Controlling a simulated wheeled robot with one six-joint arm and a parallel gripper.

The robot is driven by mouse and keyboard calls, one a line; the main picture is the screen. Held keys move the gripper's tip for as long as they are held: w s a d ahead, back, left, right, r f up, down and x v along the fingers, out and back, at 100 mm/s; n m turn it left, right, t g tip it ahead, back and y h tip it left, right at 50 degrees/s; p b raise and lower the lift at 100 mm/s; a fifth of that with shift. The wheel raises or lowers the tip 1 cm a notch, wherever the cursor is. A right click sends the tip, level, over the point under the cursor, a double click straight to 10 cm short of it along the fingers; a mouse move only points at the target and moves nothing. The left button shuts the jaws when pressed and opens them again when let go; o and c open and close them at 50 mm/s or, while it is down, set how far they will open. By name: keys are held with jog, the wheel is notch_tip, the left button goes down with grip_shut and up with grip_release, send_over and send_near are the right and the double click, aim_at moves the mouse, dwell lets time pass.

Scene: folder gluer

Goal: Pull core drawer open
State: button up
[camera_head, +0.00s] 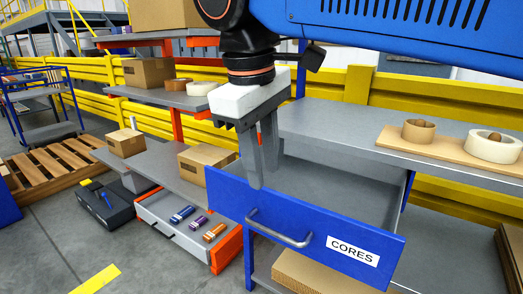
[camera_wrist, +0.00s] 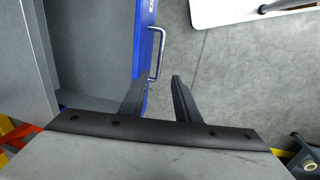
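The core drawer (camera_head: 352,252) has a blue front with a white "CORES" label and stands pulled out from under the grey worktop. Its grey interior (camera_head: 330,185) shows and looks empty. A silver bar handle (camera_head: 280,230) is on its front; it also shows in the wrist view (camera_wrist: 159,52). My gripper (camera_head: 261,178) points down at the left part of the drawer front, above the handle. In the wrist view my gripper's fingers (camera_wrist: 160,77) are spread apart with nothing clearly held between them. The handle lies just beyond the fingertips; contact cannot be told.
An orange-sided drawer (camera_head: 224,252) with several small items stands open at left. A cardboard board (camera_head: 450,150) with a brown core and a white roll (camera_head: 493,147) lies on the worktop. Boxes, a black case (camera_head: 106,203) and a wooden pallet (camera_head: 60,163) are farther left. Grey floor is free in front.

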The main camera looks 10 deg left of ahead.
jog(key=shift+s+a+r, duration=0.1)
jog(key=shift+s+r, duration=0.1)
jog(key=shift+r, duration=1.1)
